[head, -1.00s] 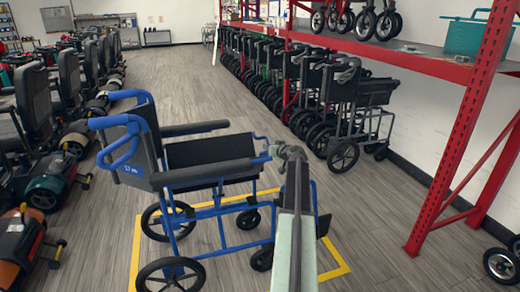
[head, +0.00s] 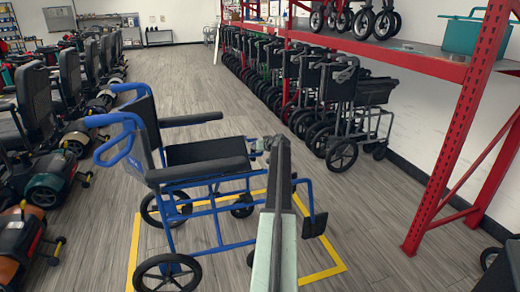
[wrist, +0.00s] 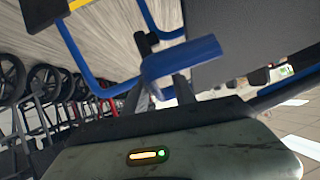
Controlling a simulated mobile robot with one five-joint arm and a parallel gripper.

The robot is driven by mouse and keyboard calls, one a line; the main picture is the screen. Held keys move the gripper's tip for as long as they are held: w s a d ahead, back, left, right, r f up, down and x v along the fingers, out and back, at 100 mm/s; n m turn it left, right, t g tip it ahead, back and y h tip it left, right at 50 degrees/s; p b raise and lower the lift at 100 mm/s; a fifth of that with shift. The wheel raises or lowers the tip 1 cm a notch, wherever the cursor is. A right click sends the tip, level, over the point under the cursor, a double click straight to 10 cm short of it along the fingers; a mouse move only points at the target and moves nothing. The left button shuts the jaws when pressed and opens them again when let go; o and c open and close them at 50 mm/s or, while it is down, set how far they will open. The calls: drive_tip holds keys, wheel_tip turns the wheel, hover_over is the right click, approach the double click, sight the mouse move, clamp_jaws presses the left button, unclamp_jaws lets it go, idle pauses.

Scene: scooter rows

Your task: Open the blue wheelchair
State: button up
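The blue wheelchair (head: 215,205) stands upright in the middle of the head view, with a blue frame, black seat, black armrests and two push handles at the left. Its seat is spread between the two sides. In the wrist view, a blue frame part (wrist: 182,60) lies directly in front of my gripper (wrist: 163,92) and hides the fingertips. I cannot tell if the fingers are closed on it.
A yellow floor outline (head: 134,250) surrounds the wheelchair. Mobility scooters (head: 80,95) line the left side. Folded wheelchairs (head: 340,105) stand in a row at the right, under a red rack (head: 462,120). The aisle floor (head: 185,75) behind is clear.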

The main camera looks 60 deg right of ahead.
drive_tip(key=shift+o, duration=0.2)
drive_tip(key=shift+s+d, duration=0.15)
drive_tip(key=shift+s, duration=0.1)
drive_tip(key=p+v, duration=0.4)
drive_tip(key=v, duration=0.3)
drive_tip(key=shift+s+a+r, duration=0.2)
drive_tip(key=shift+a, duration=0.05)
drive_tip(key=shift+c, duration=0.3)
